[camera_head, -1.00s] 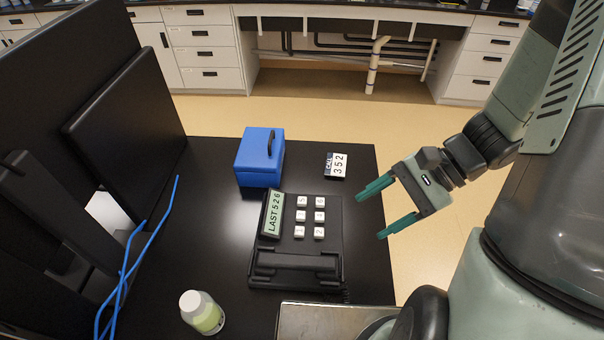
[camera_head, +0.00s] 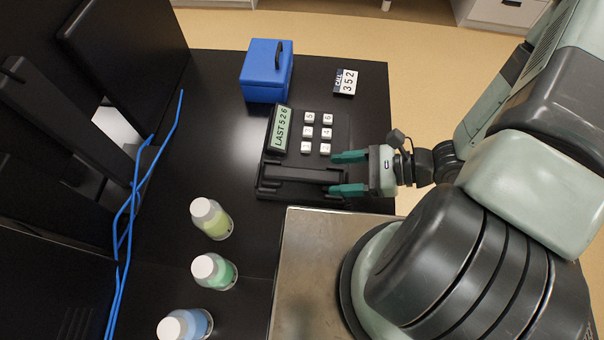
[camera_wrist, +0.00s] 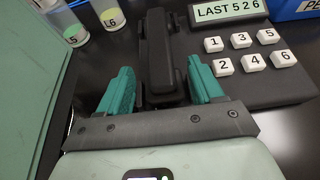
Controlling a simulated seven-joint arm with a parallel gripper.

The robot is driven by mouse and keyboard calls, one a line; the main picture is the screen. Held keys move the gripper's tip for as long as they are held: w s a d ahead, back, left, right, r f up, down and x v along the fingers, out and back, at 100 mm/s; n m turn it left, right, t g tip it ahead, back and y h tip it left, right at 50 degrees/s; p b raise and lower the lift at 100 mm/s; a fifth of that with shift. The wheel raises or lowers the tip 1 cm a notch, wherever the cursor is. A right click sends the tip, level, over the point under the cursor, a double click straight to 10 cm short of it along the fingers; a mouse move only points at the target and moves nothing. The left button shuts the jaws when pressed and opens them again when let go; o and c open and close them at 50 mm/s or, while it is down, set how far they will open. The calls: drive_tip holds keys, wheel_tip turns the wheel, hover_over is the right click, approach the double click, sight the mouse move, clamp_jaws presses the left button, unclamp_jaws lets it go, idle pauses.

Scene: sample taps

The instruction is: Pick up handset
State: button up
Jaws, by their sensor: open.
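The black handset (camera_head: 305,172) lies in its cradle along the near edge of the black phone (camera_head: 335,130), which has a display and white number keys. My gripper (camera_head: 333,173) is open at the right end of the handset, with its teal fingers pointing left. In the wrist view the handset (camera_wrist: 160,62) runs between the two open fingers of my gripper (camera_wrist: 161,86), with one finger on each side. I cannot tell whether either finger touches it.
Bottles with yellow (camera_head: 212,219), green (camera_head: 215,271) and blue (camera_head: 186,325) contents stand at the near left. Blue cables (camera_head: 128,215) and dark monitors are at the left.

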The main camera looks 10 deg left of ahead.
sight(319, 175)
drive_tip(key=x, duration=0.5)
drive_tip(key=shift+a+r, duration=0.1)
drive_tip(key=shift+a, duration=0.1)
clamp_jaws()
